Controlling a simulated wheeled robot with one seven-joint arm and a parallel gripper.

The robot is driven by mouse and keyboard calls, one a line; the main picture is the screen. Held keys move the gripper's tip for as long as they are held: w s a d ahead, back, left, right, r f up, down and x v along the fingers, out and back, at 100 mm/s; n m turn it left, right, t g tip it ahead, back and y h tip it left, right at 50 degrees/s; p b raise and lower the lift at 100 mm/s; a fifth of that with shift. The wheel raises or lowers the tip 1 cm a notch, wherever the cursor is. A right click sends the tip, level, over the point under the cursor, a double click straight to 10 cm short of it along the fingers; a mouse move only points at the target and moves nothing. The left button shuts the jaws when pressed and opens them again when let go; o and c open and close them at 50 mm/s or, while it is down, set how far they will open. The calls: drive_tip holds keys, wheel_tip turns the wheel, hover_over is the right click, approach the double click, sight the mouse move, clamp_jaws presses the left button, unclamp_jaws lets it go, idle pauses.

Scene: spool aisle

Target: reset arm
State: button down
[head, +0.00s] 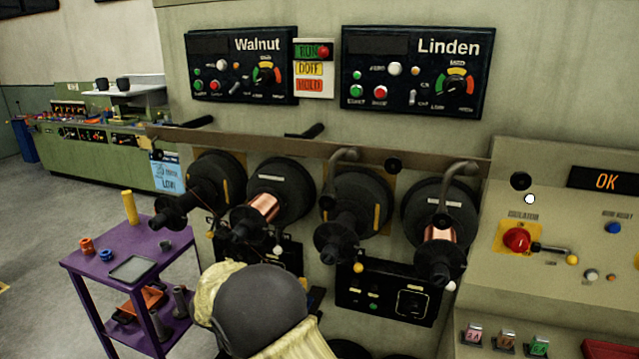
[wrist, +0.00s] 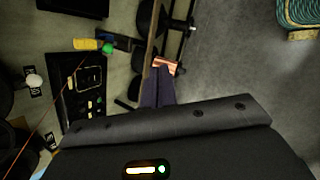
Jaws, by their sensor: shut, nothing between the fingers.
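In the head view my forearm and dark rounded wrist fill the bottom middle, in front of the machine, and hide the fingers. Two copper-wound spools sit on the machine, one under the Walnut panel (head: 240,69) and one (head: 439,236) under the Linden panel (head: 415,72).
A metal rail (head: 300,146) with arms runs above the spools. A black control box (head: 388,292) sits low on the machine front, close to my arm. A purple cart (head: 95,262) stands left, a beige console (head: 560,215) right. Open floor lies at far left.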

drive_tip(key=s+d+r+m+g+y, duration=0.1)
drive_tip(key=s+d+r+m, duration=0.3)
drive_tip(key=d, duration=0.5)
drive_tip(key=s+d+r+m+g+y, duration=0.1)
drive_tip(key=s+d+m+g, duration=0.3)
drive_tip(key=d, duration=0.6)
drive_tip(key=s+d+r+m+t+y, duration=0.2)
drive_tip(key=s+d+m, duration=0.8)
drive_tip(key=s, duration=0.2)
drive_tip(key=shift+r+m+t, duration=0.3)
drive_tip(key=shift+r+t, duration=0.05)
drive_tip(key=shift+t, duration=0.05)
